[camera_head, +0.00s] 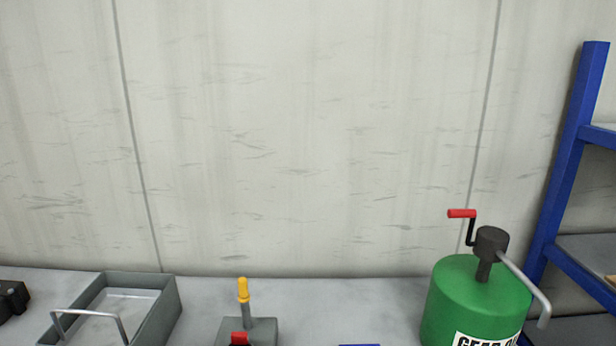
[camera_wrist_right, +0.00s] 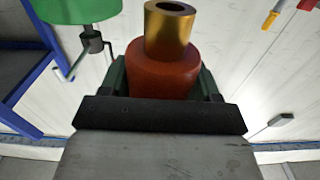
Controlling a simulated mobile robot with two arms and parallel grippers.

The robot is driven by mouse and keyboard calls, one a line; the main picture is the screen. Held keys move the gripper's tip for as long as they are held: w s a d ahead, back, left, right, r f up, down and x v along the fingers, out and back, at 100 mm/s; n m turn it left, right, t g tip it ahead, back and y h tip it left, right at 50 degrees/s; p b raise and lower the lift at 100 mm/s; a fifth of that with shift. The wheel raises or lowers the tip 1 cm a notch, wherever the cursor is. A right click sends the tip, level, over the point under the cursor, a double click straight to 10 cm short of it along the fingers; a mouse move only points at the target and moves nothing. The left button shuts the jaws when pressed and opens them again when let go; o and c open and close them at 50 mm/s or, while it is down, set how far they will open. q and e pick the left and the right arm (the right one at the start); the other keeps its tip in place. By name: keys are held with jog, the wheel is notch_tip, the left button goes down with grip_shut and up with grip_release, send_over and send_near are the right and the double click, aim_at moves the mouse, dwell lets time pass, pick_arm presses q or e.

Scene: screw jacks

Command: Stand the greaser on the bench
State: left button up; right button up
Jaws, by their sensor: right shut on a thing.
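In the right wrist view, my right gripper (camera_wrist_right: 160,95) is shut on a rounded red-orange thing with a hollow brass-coloured cylinder at its end, which looks like the greaser (camera_wrist_right: 165,72). Its far end is hidden behind the gripper's dark bar. The grey bench (camera_head: 320,300) runs along the bottom of the head view, against the wall. Neither gripper nor the held greaser shows in the head view.
A green gear-oil drum (camera_head: 462,295) with a crank pump stands at the bench's right. A grey tray (camera_head: 165,305) with a wire handle is at left. A yellow-tipped lever on a grey block (camera_head: 265,330) stands mid-bench. A blue shelf rack (camera_head: 570,150) is at right.

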dwell(0.6)
jog(key=w+d+r+y, duration=0.1)
jog(key=w+r, duration=0.2)
jog(key=w, duration=0.4)
jog(key=w+r+n+y, duration=0.1)
jog(key=w+r, duration=0.3)
jog(key=w, duration=0.3)
jog(key=shift+w+d+n+y, duration=0.15)
jog(key=shift+d+n+y, duration=0.15)
jog(key=shift+d+y, duration=0.1)
jog(key=w+a+f, duration=0.2)
jog(key=a, duration=0.1)
jog(key=w+a+f, duration=0.2)
jog(key=w, duration=0.1)
jog(key=w+a+f, duration=0.2)
jog(key=a+f, duration=0.1)
jog(key=shift+w+a+p, duration=0.3)
jog(key=shift+w+a, duration=0.05)
jog(key=shift+w, duration=0.05)
jog(key=shift+f, duration=1.8)
